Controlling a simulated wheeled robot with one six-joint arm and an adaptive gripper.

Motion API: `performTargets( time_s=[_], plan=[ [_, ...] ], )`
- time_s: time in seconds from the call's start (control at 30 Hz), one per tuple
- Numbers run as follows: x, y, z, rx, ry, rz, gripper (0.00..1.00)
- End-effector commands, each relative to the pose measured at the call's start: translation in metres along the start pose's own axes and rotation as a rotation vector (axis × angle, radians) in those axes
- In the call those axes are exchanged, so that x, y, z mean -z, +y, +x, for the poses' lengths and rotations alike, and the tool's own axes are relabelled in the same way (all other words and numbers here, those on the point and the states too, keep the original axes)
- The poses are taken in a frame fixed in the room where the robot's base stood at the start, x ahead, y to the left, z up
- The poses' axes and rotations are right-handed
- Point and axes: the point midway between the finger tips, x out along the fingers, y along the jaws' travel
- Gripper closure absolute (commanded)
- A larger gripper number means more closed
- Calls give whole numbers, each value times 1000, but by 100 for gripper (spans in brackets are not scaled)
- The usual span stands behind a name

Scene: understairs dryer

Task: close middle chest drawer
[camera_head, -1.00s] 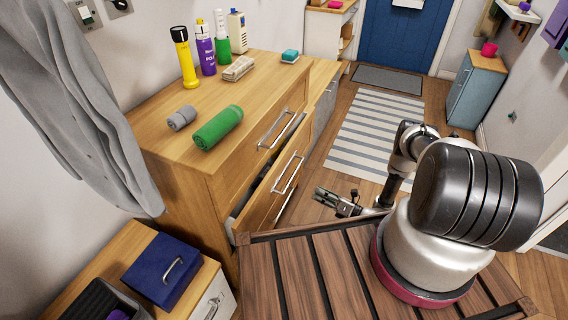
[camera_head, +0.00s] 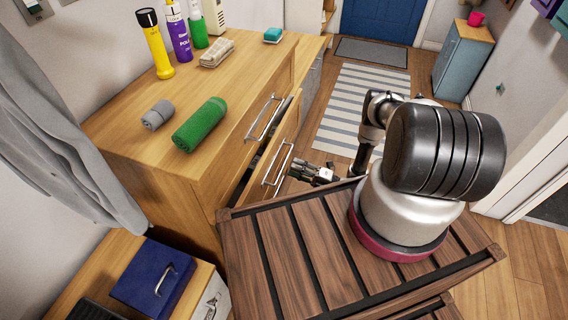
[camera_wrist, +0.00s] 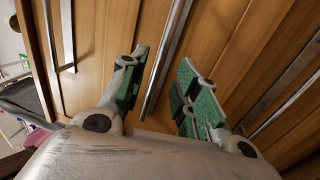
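The wooden chest (camera_head: 190,185) stands at the left in the head view. Its middle drawer (camera_head: 282,140) sticks out below the top drawer, with a long metal bar handle (camera_head: 278,165) on its front. A dark gap shows above the drawer front. My gripper (camera_head: 312,172) is just right of this handle. In the wrist view my gripper (camera_wrist: 165,95) is open, its green-padded fingers apart. A metal bar handle (camera_wrist: 168,58) on a wooden front lies between and beyond the fingers; I cannot tell whether they touch it.
A green rolled towel (camera_head: 201,124), a grey roll (camera_head: 158,115), a yellow torch (camera_head: 155,43) and bottles stand on the chest top. A blue box (camera_head: 153,281) sits on a low cabinet in front. A striped rug (camera_head: 364,105) lies on open floor behind my arm.

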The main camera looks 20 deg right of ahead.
Motion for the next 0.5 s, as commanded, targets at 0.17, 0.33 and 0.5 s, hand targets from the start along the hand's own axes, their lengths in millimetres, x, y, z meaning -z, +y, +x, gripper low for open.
performTargets(
  time_s=[0.17, 0.33, 0.5],
  plan=[
    [1, 0, 32, 0, 4, 0, 69],
    [0, 0, 50, 0, 1, -1, 69],
    [0, 0, 55, 0, -1, -1, 69]
  ],
)
